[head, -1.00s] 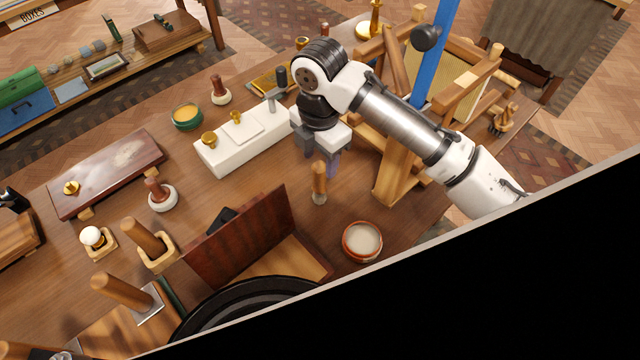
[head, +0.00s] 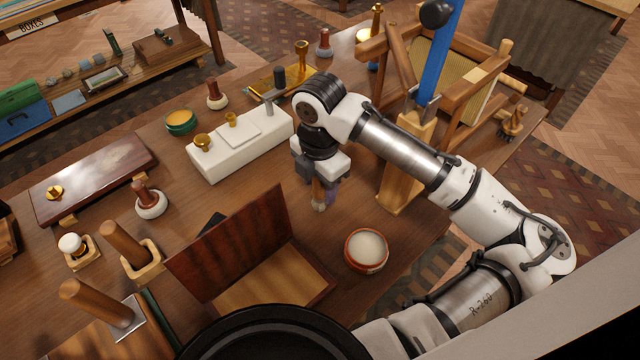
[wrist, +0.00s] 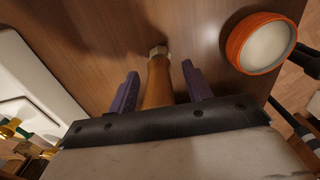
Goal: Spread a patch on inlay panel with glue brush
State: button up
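The glue brush (head: 319,203) stands upright on the table, its wooden handle up, under my gripper (head: 325,190). In the wrist view my gripper (wrist: 160,80) is open, its purple fingers on either side of the brush handle (wrist: 158,85), with a narrow gap on each side. A dark red-brown panel (head: 110,170) with a paler hazy patch lies on wooden blocks at the left and looks like the inlay panel. A brass knob stands on it. An orange-rimmed pot of cream paste (head: 367,251) stands right of the brush; it also shows in the wrist view (wrist: 265,43).
A white block (head: 235,150) with brass pieces stands left of my gripper. A reddish board (head: 225,250) stands upright on a wooden base in front. Bare table lies between brush and pot.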

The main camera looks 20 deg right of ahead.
grip_shut()
jog(key=shift+r+p, duration=2.85)
jog(key=shift+r, duration=0.7)
jog(key=shift+f, duration=0.1)
